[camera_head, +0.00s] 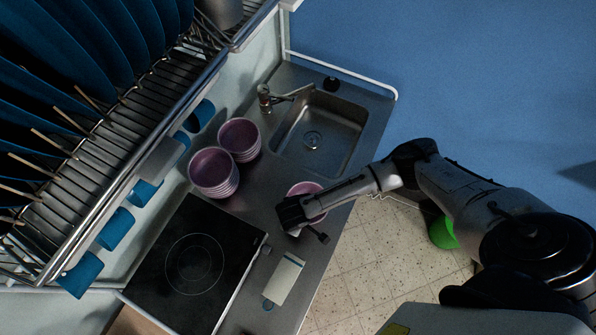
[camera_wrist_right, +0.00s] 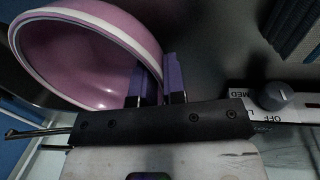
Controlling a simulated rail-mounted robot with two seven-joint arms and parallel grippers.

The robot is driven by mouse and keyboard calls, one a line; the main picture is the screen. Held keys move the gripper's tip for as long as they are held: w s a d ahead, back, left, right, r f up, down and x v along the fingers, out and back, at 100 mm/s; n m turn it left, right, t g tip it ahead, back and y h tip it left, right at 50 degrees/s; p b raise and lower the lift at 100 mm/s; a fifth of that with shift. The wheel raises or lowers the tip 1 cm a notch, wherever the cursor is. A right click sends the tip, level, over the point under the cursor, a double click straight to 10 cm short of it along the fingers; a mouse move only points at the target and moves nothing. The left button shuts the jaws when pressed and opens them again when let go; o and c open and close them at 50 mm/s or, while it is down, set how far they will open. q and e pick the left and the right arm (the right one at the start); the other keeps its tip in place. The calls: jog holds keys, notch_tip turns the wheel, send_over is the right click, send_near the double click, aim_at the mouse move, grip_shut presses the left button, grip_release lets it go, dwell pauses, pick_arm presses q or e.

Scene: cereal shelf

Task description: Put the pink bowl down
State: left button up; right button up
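The pink bowl (camera_head: 304,187) is at the front part of the steel counter in the head view, partly hidden by my right gripper (camera_head: 292,212). In the right wrist view the bowl (camera_wrist_right: 85,60) is tilted, with a white band along its rim. My right gripper (camera_wrist_right: 159,84) has its two fingers close together, one on each side of the bowl's wall. Whether the bowl's base touches the counter cannot be told. My left gripper is not in view.
Two stacks of pink bowls (camera_head: 213,172) (camera_head: 239,138) stand on the counter beside the sink (camera_head: 322,132). A black cooktop (camera_head: 192,262) lies lower left. A white board-like item (camera_head: 284,279) lies near the front edge. Blue cups (camera_head: 115,229) hang under a dish rack (camera_head: 104,147).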

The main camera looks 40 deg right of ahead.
jog(key=o, duration=0.3)
notch_tip(320, 180, up, 12)
jog(key=a, duration=0.2)
jog(key=s+a+r+t+y, duration=0.2)
jog(key=s+a+r+y, duration=0.1)
jog(key=s+a+y, duration=0.3)
jog(key=s+d+f+m+t+h, duration=0.1)
jog(key=s+d+m+h, duration=0.1)
jog(key=s+d+h, duration=0.2)
jog(key=s+d, duration=0.3)
jog(key=d, duration=0.5)
jog(key=shift+d, duration=0.35)
jog(key=shift+f, duration=0.15)
